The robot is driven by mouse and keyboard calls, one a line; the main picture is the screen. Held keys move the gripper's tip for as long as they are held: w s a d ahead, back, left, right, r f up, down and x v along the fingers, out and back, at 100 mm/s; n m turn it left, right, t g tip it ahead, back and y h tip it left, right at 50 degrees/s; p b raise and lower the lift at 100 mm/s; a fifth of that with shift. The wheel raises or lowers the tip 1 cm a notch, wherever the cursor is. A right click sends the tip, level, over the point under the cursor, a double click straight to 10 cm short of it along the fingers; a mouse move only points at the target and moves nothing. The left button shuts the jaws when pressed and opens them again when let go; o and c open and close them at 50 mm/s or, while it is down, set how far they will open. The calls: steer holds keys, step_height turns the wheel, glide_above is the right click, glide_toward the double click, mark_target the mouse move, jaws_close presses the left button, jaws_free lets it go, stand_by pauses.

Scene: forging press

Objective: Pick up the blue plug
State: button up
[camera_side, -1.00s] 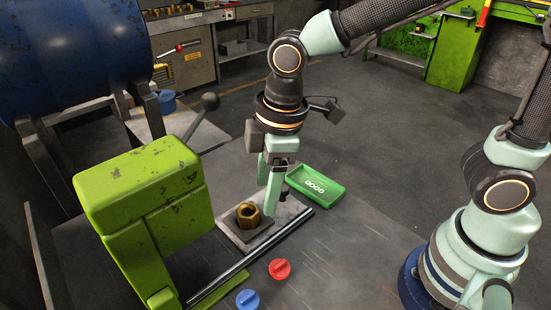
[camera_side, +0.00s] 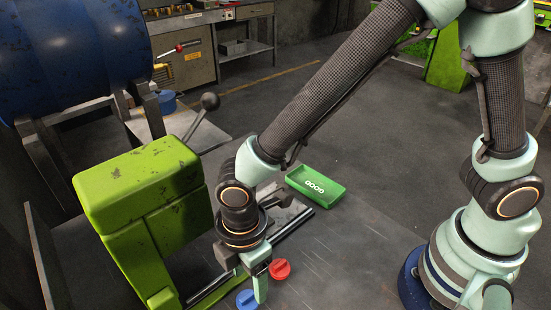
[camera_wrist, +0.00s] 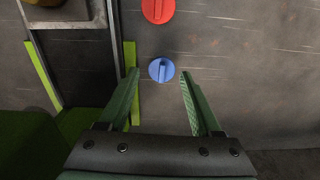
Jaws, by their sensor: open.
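The blue plug (camera_side: 246,299) is a small round disc with a raised bar across its top, lying on the dark table near the front in the side view. In the wrist view the blue plug (camera_wrist: 161,69) lies between the lines of the two fingers, close to the tips. My gripper (camera_wrist: 159,73) is open and empty, pointing down. In the side view my gripper (camera_side: 250,287) is low over the table, beside the blue plug, and one finger partly covers it. I cannot tell its exact height above the plug.
A similar red plug (camera_side: 280,269) lies just behind the blue one; it also shows in the wrist view (camera_wrist: 158,10). A green press (camera_side: 140,200) with rails stands to the left. A green tray (camera_side: 316,187) marked GOOD lies further back. The table to the right is clear.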

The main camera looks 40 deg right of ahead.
mark_target(250, 294)
steer(key=f, duration=0.5)
steer(key=shift+s+a, duration=0.2)
steer(key=c, duration=0.5)
